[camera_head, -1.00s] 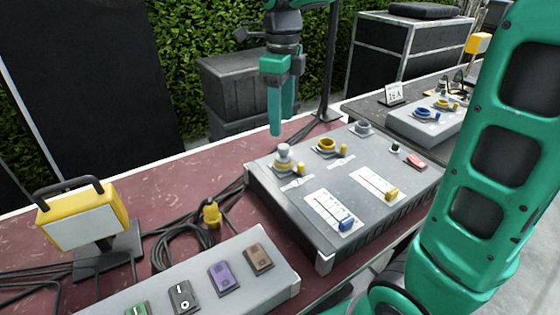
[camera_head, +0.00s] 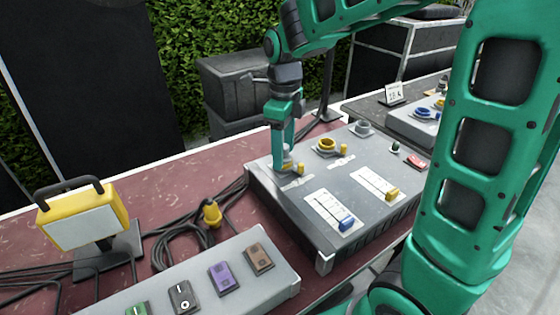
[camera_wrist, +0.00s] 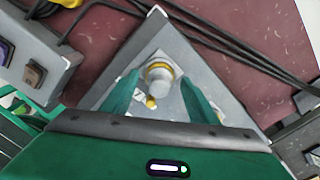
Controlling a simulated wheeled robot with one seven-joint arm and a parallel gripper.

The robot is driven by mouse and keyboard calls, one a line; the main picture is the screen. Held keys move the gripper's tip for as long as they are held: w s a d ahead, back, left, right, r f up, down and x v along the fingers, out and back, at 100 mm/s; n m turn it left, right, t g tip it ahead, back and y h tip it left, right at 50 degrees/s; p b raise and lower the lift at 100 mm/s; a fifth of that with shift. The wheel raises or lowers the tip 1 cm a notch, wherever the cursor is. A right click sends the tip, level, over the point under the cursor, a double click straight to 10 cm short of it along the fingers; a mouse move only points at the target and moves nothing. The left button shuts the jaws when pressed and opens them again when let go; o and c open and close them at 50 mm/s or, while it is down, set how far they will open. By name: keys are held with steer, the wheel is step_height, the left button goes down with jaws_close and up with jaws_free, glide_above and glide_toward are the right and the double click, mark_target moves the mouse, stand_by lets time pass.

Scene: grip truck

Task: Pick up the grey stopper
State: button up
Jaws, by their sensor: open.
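The grey stopper (camera_wrist: 159,76) sits upright in a yellow-ringed socket near the corner of the grey control box (camera_head: 270,192). In the wrist view it lies between the two green fingers of my gripper (camera_wrist: 160,95), which are open on either side of it. In the head view my gripper (camera_head: 284,155) points down over the stopper and hides most of it. A gap shows between the fingers and the stopper in the wrist view. Whether the fingertips reach its full height is hard to tell.
The box also carries an open yellow-ringed socket (camera_head: 326,145), a grey socket (camera_head: 362,127), a blue slider (camera_head: 347,224) and a yellow slider (camera_head: 392,193). A yellow lamp (camera_head: 82,215), coiled cables and a switch panel (camera_head: 205,262) lie to the left.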

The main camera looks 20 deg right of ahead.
steer(key=c, duration=1.1)
steer(key=shift+c, duration=0.2)
steer(key=shift+r, duration=0.15)
